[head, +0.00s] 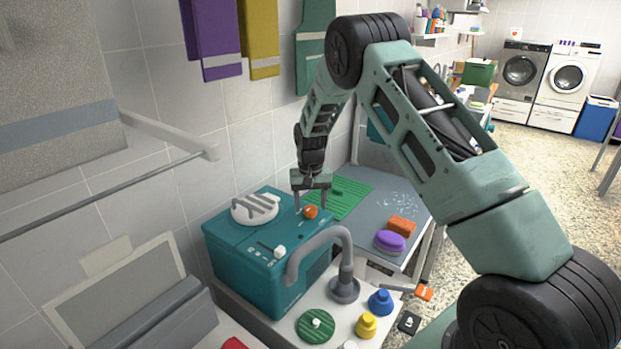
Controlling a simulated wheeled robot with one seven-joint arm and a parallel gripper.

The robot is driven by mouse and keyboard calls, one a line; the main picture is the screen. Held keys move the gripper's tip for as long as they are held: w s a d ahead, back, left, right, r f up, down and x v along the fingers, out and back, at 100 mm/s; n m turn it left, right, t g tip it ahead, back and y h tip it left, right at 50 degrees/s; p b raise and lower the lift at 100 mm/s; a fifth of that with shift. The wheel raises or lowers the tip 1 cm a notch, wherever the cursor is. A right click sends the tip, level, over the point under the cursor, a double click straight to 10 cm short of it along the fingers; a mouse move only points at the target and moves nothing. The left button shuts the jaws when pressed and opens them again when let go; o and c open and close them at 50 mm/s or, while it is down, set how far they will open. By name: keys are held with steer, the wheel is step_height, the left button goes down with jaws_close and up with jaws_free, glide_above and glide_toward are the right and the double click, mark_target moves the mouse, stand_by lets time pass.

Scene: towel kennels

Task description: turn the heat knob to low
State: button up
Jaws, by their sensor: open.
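A teal box-shaped machine (232,238) stands on the counter against the tiled wall. A round orange knob (311,212) sits near the right edge of its top. No label is readable, so I cannot tell which knob is the heat knob. My gripper (310,206) points down over the machine's right side. It is open, with one finger to each side of the orange knob in the picture. I cannot tell whether the fingers touch it.
A white vented dome (255,208) sits on the machine's top. A grey curved tap (344,285) rises in front of it. A green mat (345,198), a purple sponge (390,241) and an orange brush (401,226) lie to the right. Blue (380,302) and yellow (366,325) knob-shaped items stand in front.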

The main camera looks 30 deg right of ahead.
mark_target(311, 208)
step_height(311, 208, up, 16)
steer(key=b, duration=0.2)
steer(key=shift+s+r, duration=0.1)
stand_by(0.5)
steer(key=s+a+f+n+t, duration=0.15)
steer(key=s+a, duration=0.25)
steer(key=s, duration=0.5)
steer(key=s+a+f+n, duration=0.1)
steer(key=s+a+n, duration=0.15)
steer(key=s, duration=0.55)
steer(key=s+a+f+n+t, duration=0.1)
steer(key=s+a, duration=0.3)
steer(key=s, duration=0.5)
steer(key=s+a+r+n+g, duration=0.1)
steer(key=s+a+n, duration=0.3)
steer(key=a, duration=0.5)
steer(key=s+a+r+n+g, duration=0.1)
steer(key=s+a+n, duration=0.2)
steer(key=s+a, duration=0.6)
steer(key=shift+s+a+n+y, duration=0.15)
steer(key=shift+s+n+y, duration=0.15)
steer(key=shift+n, duration=0.1)
steer(key=shift+w+g, duration=0.1)
steer(key=shift+g, duration=0.15)
